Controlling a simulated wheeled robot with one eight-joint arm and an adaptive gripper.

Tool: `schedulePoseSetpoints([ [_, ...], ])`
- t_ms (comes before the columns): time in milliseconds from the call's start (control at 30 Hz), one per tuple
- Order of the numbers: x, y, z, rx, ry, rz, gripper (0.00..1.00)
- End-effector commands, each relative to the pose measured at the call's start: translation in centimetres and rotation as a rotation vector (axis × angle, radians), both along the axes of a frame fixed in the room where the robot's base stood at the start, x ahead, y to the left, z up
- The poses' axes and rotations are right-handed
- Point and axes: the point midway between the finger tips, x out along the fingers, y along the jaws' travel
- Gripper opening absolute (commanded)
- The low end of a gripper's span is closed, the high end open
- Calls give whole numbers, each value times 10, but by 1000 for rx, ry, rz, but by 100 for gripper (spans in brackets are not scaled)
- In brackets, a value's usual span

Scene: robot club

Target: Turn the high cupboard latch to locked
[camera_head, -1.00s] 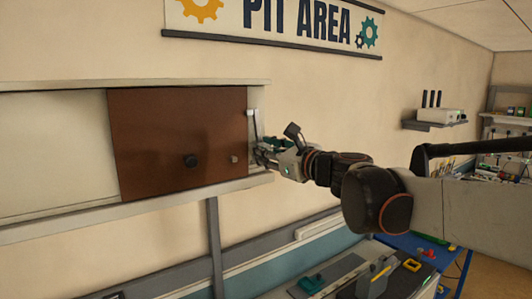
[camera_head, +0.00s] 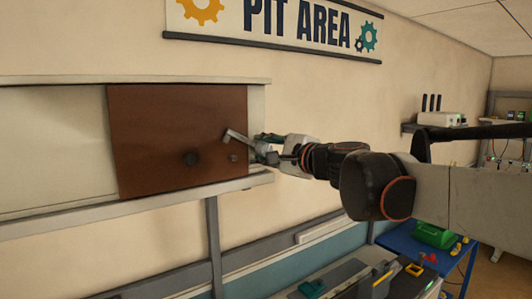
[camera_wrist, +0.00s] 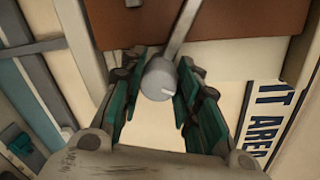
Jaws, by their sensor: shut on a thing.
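The high cupboard has a brown door panel (camera_head: 150,130) in a pale frame on the wall. The latch (camera_head: 237,136) is a grey bar at the door's right edge, tilted up and left across the door. In the wrist view the latch's round grey hub (camera_wrist: 158,80) with a white mark sits between my gripper's two green-and-dark fingers (camera_wrist: 158,68), its bar (camera_wrist: 180,28) running up over the door. My gripper (camera_head: 262,150) is shut on the latch hub. The exact finger contact is hard to see in the head view.
A "PIT AREA" banner (camera_head: 280,25) hangs above. A workbench (camera_head: 330,280) with tools lies below, and a wall shelf (camera_head: 432,127) is at the right.

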Motion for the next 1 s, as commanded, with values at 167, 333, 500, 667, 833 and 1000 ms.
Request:
schedulePoseSetpoints([
  [167,-1,1,-1,-132,-90,0,0],
  [333,-1,1,-1,-244,-165,2,0],
  [500,-1,1,-1,-332,-224,1,0],
  [667,-1,1,-1,-389,-263,1,0],
  [833,-1,1,-1,-422,-285,1,0],
  [1000,-1,1,-1,-433,-292,1,0],
])
